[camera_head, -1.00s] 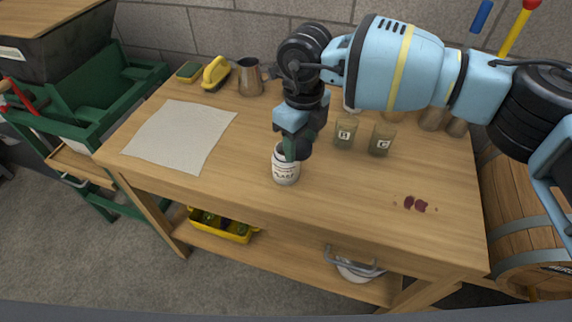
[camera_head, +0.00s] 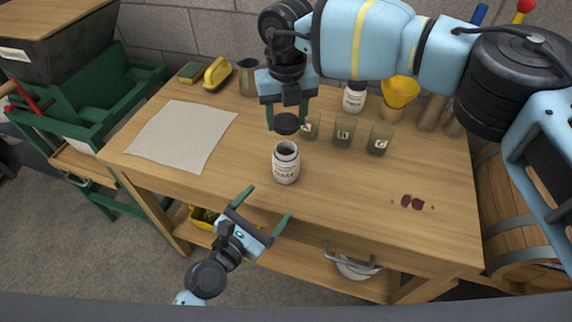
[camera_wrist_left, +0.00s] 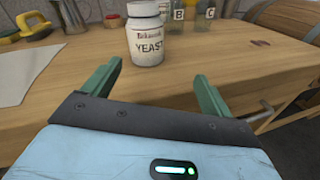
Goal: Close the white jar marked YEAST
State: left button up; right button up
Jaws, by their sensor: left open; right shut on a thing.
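The white jar marked YEAST (camera_head: 286,167) stands upright near the front edge of the table, its mouth open and dark inside. It also shows in the left wrist view (camera_wrist_left: 147,43), label facing the camera. My right gripper (camera_head: 287,119) is shut on a dark round lid (camera_head: 286,127), which appears above or behind the jar mouth, apart from it. My left gripper (camera_head: 268,204) is open and empty in front of the table, below the jar in the head view. Its two green fingers point toward the jar in the left wrist view (camera_wrist_left: 156,82).
A second white jar (camera_head: 354,98) and a yellow funnel (camera_head: 399,91) are further back. A pale cloth (camera_head: 182,135) lies left; dark red stains (camera_head: 412,202) mark the right. The wood around the jar is clear.

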aim_at(287, 160)
pick_arm(q)
jog(key=w+n, duration=0.1)
jog(key=n, duration=0.1)
jog(key=w+r+n+t+y, duration=0.1)
jog(key=n, duration=0.1)
jog(key=shift+w+a+r, duration=0.15)
jog(key=shift+w+a, duration=0.05)
jog(key=shift+w, duration=0.1)
jog(key=x, duration=1.2)
jog(key=shift+r, duration=0.2)
jog(key=c, duration=1.5)
pick_arm(e)
jog(key=shift+f, duration=2.5)
jog(key=shift+f, duration=0.1)
jog(key=shift+f, duration=0.75)
